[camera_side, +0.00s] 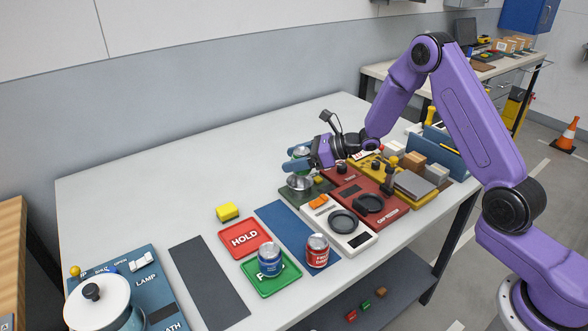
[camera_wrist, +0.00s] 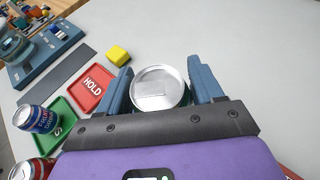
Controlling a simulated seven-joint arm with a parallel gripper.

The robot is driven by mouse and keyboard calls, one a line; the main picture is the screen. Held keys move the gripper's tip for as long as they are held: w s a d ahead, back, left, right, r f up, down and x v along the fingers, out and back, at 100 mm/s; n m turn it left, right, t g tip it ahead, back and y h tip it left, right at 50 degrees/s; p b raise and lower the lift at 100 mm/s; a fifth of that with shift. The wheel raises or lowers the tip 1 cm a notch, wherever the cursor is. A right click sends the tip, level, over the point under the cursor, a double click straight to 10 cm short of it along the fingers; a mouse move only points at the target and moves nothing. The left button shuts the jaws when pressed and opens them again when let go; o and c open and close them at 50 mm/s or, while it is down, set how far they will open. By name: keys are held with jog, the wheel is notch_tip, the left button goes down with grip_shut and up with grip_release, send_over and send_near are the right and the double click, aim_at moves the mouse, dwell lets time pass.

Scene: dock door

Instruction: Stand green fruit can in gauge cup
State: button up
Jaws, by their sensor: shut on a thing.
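My gripper (camera_side: 300,158) is shut on a can, whose bare silver lid (camera_wrist: 158,86) faces the wrist camera between the two blue fingers. A little green shows at the can's edge, which fits the green fruit can. In the side view it is mostly hidden by the fingers. It is held above the far right part of the table. I cannot tell for sure which is the gauge cup.
A blue can (camera_side: 269,259) stands on a green tray (camera_side: 283,283), with a red can (camera_side: 317,251) beside it. A red HOLD tray (camera_side: 237,229), yellow block (camera_side: 227,211) and white scale (camera_side: 356,240) are nearby. The table's back left is clear.

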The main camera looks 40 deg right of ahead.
jog(key=shift+w+f, duration=0.35)
jog(key=shift+f, duration=1.5)
jog(key=shift+f, duration=0.6)
jog(key=o, duration=1.2)
jog(key=shift+c, duration=0.2)
